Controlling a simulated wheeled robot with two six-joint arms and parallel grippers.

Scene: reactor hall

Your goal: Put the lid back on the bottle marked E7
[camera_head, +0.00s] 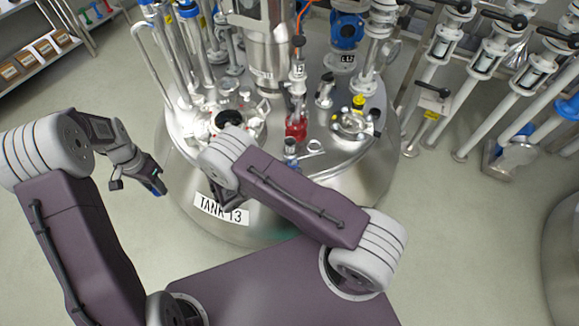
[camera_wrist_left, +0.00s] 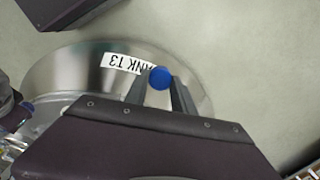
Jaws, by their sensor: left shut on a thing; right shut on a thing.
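My left gripper (camera_head: 157,187) is at the left of the tank, out over its left edge. It is shut on a round blue lid (camera_wrist_left: 160,77), which shows between its two fingertips in the left wrist view. My right arm reaches across the front of the tank, and my right gripper (camera_head: 232,196) is partly hidden below its wrist, near the TANK T3 label. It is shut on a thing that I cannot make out. I can read no E7 mark in either view, so I cannot tell where that bottle is.
The steel tank (camera_head: 370,180) carries pipes, valves and fittings on top. A red-filled glass vessel (camera_head: 296,127) stands near its middle. A pipe rack (camera_head: 480,80) is at the right, and a shelf with boxes (camera_head: 35,55) at the far left. The floor left of the tank is clear.

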